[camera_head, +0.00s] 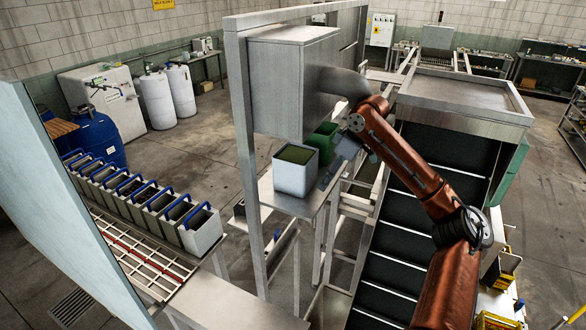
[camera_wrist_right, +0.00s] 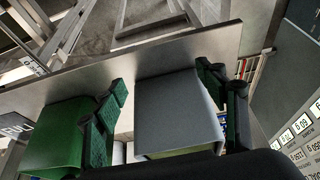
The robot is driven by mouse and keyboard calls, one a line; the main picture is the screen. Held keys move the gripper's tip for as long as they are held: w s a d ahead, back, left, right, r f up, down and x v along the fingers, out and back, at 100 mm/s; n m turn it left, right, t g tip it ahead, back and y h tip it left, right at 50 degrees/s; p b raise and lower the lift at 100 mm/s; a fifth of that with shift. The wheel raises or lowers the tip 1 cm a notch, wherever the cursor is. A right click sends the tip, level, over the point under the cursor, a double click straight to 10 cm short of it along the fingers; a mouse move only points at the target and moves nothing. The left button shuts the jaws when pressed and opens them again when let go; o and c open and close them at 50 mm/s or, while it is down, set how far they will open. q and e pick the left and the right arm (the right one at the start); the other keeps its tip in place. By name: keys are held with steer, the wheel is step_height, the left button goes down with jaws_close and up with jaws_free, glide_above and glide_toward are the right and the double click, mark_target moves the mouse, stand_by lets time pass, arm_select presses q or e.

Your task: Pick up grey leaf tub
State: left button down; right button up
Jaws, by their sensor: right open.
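The grey leaf tub (camera_head: 294,180) stands upright on a narrow metal shelf, with green leaf matter showing inside its top. In the right wrist view the grey tub (camera_wrist_right: 172,112) lies between the two fingers of my right gripper (camera_wrist_right: 163,82). The fingers are spread, one on each side of the tub, and do not look closed on it; whether either touches is unclear. In the head view my right arm reaches in from the right, and its fingers cannot be made out clearly. My left gripper is not in view.
A green tub (camera_head: 324,141) stands just behind the grey tub; it also shows in the wrist view (camera_wrist_right: 52,138), close beside the left finger. A metal frame post (camera_head: 246,150) and a steel housing (camera_head: 292,75) are nearby. Several blue-handled bins stand at the left.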

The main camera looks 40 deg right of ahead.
mark_target(312, 168)
steer(key=o, duration=0.6)
steer(key=w, duration=0.1)
steer(key=w+a, duration=0.1)
steer(key=w+p, duration=0.1)
steer(key=shift+w+a+f, duration=0.1)
steer(key=shift+w+a, duration=0.2)
steer(key=shift+a, duration=0.05)
steer(key=shift+o, duration=1.4)
steer(key=shift+w+a+r+p, duration=0.25)
steer(key=shift+w+a+p, duration=0.45)
steer(key=shift+w+p, duration=0.2)
steer(key=shift+w+a+f+p, duration=0.4)
steer(key=shift+w+f, duration=0.15)
steer(key=shift+w, duration=0.1)
steer(key=shift+d+f, duration=0.2)
steer(key=shift+f, duration=0.1)
steer(key=shift+d, duration=0.1)
steer(key=shift+c, duration=1.2)
steer(key=c, duration=0.8)
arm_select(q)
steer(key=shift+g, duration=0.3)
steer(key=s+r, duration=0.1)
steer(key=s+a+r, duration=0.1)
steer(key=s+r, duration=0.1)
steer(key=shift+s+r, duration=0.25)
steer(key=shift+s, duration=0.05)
arm_select(e)
steer(key=shift+c, duration=0.7)
